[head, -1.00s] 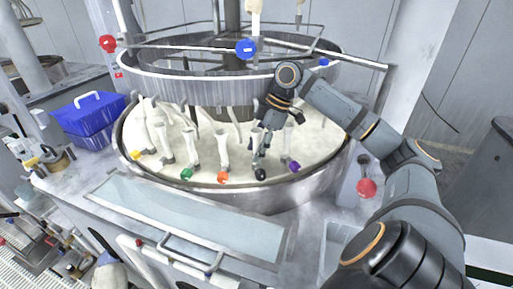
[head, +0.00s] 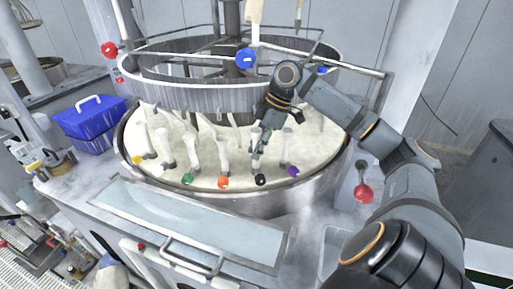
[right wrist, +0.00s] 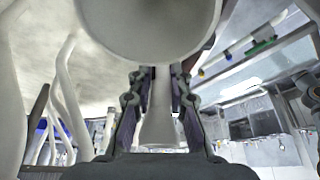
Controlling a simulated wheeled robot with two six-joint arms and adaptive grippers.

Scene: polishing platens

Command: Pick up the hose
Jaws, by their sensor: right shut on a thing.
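Several pale hoses stand in the round white basin (head: 325,128), with coloured ends at its front rim. My right gripper (head: 258,146) reaches down into the basin and is shut on the hose with the black end (head: 261,180). That hose (right wrist: 160,112) shows in the right wrist view between the two fingers. A large pale rounded form (right wrist: 150,28) fills the top of that view; I cannot tell exactly which part it is. The fingers hide part of the held hose in the head view. My left gripper is not in view.
Neighbouring hoses have an orange end (head: 223,183) on the left and a purple end (head: 292,171) on the right. A metal ring (head: 170,95) hangs over the basin. A blue box (head: 92,122) stands at left and a red knob (head: 363,193) at right.

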